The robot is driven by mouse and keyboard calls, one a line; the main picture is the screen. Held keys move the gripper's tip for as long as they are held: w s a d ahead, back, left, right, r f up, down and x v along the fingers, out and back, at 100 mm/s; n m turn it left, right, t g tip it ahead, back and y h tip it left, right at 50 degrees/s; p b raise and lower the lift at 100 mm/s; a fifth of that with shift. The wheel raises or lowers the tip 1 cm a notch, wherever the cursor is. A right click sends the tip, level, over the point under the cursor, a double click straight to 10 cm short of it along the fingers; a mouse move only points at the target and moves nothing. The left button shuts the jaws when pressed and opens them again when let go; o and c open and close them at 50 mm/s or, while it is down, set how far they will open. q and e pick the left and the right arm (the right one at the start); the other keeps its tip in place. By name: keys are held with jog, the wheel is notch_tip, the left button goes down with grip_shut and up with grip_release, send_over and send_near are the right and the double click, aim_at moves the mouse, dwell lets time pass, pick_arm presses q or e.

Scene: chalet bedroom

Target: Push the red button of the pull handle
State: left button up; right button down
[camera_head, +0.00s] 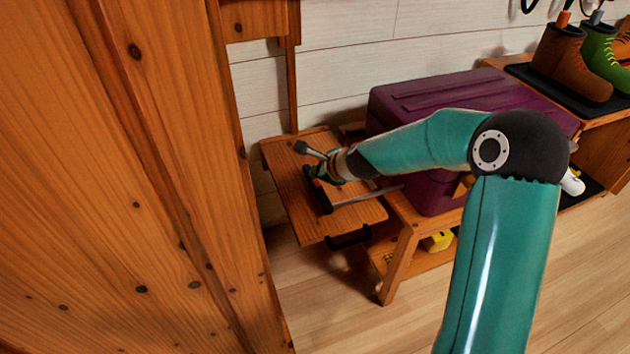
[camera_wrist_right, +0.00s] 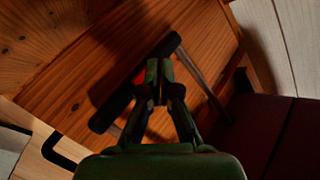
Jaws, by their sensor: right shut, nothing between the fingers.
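The pull handle (camera_head: 325,204) is a dark crossbar on metal rods that run to the purple case (camera_head: 440,95). It lies over a wooden flap. A small red patch, seemingly the red button (camera_head: 317,183), shows on the crossbar right by my right gripper (camera_head: 321,175). That gripper is shut and empty, its tips at the middle of the crossbar. My left gripper is out of view.
The wooden flap (camera_head: 355,215) has a black pull at its front edge. A tall wooden panel (camera_head: 150,200) stands close on the left. A wooden bench (camera_head: 398,262) carries the case. Boots (camera_head: 570,65) stand on a black mat at the right. The front floor is clear.

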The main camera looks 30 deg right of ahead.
aim_at(318, 185)
notch_tip(318, 185, up, 5)
jog(key=p, duration=0.4)
jog(key=shift+r+p, duration=0.2)
jog(key=shift+p, duration=0.15)
